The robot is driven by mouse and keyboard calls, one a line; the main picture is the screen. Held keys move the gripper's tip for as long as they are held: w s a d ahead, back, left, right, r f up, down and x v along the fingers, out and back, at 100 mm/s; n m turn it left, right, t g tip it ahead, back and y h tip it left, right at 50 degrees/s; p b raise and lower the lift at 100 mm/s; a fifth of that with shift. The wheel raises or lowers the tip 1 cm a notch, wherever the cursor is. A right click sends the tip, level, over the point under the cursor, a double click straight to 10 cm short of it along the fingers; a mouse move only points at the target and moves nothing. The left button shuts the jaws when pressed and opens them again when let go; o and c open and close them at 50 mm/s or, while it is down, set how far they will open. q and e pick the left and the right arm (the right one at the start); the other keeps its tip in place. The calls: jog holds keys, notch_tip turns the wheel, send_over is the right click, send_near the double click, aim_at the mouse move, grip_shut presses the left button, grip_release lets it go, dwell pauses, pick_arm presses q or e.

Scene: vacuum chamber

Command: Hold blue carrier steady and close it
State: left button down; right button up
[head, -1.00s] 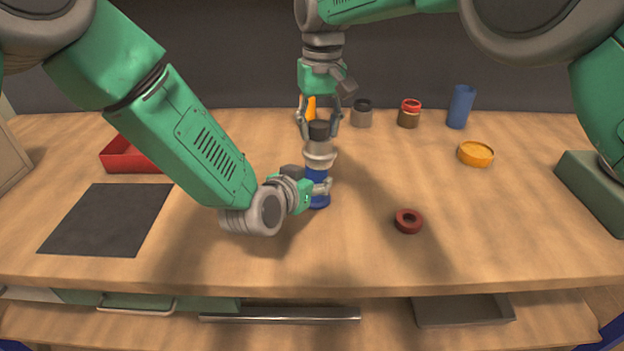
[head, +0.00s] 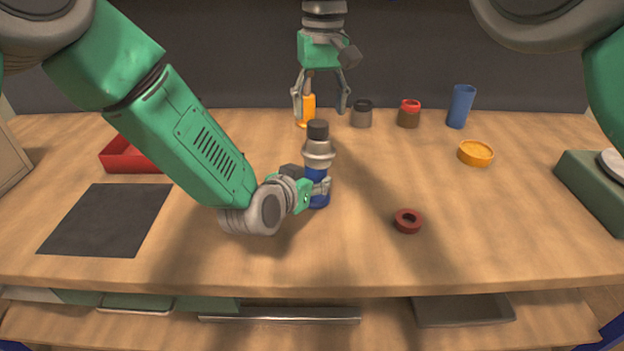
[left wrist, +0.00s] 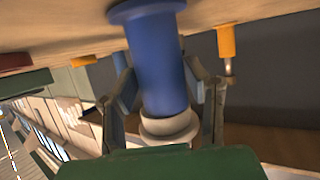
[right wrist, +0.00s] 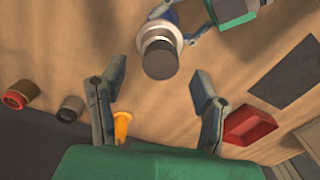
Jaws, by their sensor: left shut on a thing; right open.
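The blue carrier (head: 316,173) stands upright on the table, with a grey collar (head: 319,150) and a dark cap (head: 318,129) on top. My left gripper (head: 321,189) is shut around its blue body. The body also shows between the fingers in the left wrist view (left wrist: 155,62), with the collar nearer the camera. My right gripper (head: 321,110) is open and empty, above and slightly behind the cap. In the right wrist view the cap (right wrist: 160,58) shows from above, beyond the open fingers. Whether the cap is fully seated cannot be told.
An orange object (head: 308,108) stands behind the carrier. A dark jar (head: 361,116), a red-topped jar (head: 409,117) and a blue cup (head: 460,106) stand at the back. A red ring (head: 408,221) and yellow dish (head: 475,153) lie right. A red tray (head: 127,157) and dark mat (head: 107,220) lie left.

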aim_at(318, 123)
jog(key=shift+c, duration=0.5)
jog(key=n, duration=0.2)
jog(key=shift+a+r+n, duration=0.2)
jog(key=shift+a+n, duration=0.1)
jog(key=shift+a, duration=0.1)
jog(key=n, duration=0.3)
jog(key=r+n, duration=0.1)
jog(key=shift+a, duration=0.25)
jog(key=n, duration=0.2)
jog(key=r+n, duration=0.1)
jog(key=n, duration=0.1)
jog(key=shift+w+d+g, duration=0.1)
jog(key=shift+w+g, duration=0.1)
jog(key=shift+g, duration=0.1)
jog(key=n, duration=0.3)
jog(key=d+r+n, duration=0.1)
jog(key=shift+w, duration=0.2)
jog(key=shift+s+a+f, duration=0.1)
jog(key=shift+s+f, duration=0.05)
jog(key=shift+f, duration=1.85)
jog(key=shift+s+a+f, duration=0.1)
jog(key=shift+f, duration=1.85)
jog(key=shift+c, duration=0.4)
